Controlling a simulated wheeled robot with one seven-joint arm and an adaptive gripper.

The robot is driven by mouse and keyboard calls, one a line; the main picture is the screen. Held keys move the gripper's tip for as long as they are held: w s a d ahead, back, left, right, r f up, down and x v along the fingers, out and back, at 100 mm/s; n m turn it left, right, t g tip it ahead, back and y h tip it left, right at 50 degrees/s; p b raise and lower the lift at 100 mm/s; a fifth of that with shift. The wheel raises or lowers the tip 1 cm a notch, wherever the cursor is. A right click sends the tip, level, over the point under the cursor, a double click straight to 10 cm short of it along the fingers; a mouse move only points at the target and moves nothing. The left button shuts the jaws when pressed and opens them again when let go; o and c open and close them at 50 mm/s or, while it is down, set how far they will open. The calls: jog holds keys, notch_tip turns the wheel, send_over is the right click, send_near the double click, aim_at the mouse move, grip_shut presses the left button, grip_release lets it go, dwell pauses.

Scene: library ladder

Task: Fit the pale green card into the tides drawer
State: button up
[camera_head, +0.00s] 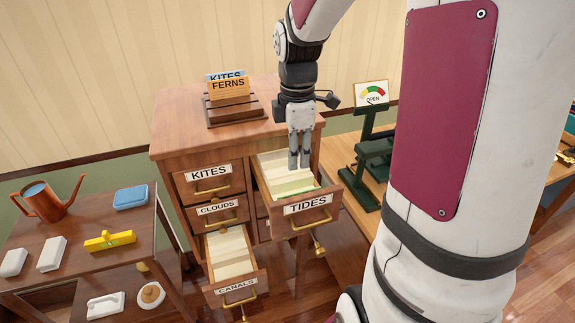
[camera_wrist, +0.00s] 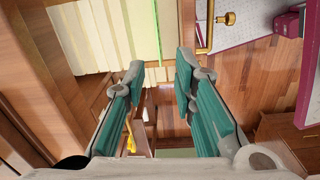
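The tides drawer (camera_head: 311,214) is pulled open at the upper right of the cabinet, its front labelled TIDES. Cream cards fill it. The pale green card (camera_head: 294,187) shows as a greenish strip inside, near the drawer's front. It also shows in the wrist view (camera_wrist: 142,30), between the cream cards and the drawer front. How deep it sits I cannot tell. My gripper (camera_head: 299,166) points down over the drawer, near the card. In the wrist view its two teal-padded fingers (camera_wrist: 160,70) stand apart with nothing visible between them.
The canals drawer (camera_head: 238,289) is also open, below left. Kites (camera_head: 209,173) and clouds (camera_head: 217,209) drawers are shut. A wooden card holder (camera_head: 235,113) with cards stands on the cabinet top. A green stand (camera_head: 367,160) with a dial sign is at right, a side table (camera_head: 75,225) at left.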

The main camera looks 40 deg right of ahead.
jog(key=s+a+r+m+t, duration=0.5)
jog(key=s+a+r+m, duration=0.7)
jog(key=s+a+m, duration=0.1)
jog(key=shift+s+a+r, duration=0.2)
jog(key=shift+s+a, duration=0.45)
jog(key=shift+a, duration=0.05)
